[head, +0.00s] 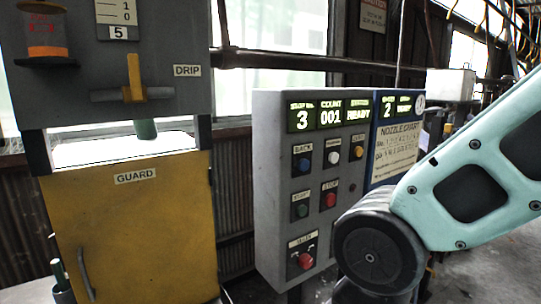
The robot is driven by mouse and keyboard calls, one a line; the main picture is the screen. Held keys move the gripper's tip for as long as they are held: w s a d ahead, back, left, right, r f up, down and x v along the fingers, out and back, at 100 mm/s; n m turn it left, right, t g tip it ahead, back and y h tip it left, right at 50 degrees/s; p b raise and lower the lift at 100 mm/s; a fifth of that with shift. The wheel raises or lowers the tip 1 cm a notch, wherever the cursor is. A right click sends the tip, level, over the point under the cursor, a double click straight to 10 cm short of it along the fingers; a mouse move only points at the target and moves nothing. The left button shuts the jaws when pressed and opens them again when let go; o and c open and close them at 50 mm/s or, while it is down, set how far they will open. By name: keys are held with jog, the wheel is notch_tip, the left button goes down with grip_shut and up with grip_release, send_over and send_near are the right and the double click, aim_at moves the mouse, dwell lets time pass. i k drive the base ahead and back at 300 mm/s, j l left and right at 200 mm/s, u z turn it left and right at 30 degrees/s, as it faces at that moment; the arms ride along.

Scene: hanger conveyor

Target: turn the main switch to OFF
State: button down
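A grey control box (266,190) stands in the middle of the head view. A red rotary knob (305,261) sits on a plate low on its front. It appears to be the main switch, but the plate's small lettering and the knob's setting are too blurred to read. My pale green arm comes in from the right, and its dark round joint is just right of the knob in the picture. The knob is not covered. My gripper is not in view.
Above the knob are several buttons, including a red stop button (328,200), and a lit display (328,113) reading 3, 001, READY. A blue panel (383,135) with a nozzle chart adjoins on the right. A yellow guard door (130,230) with a handle stands left.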

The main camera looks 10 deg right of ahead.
aim_at(305, 261)
jog(key=k+l+z, duration=0.1)
jog(key=l, duration=0.3)
jog(key=k+l, duration=0.15)
jog(key=l, duration=0.25)
jog(key=k+l+z, duration=0.15)
jog(key=l, duration=0.25)
jog(key=i, duration=0.05)
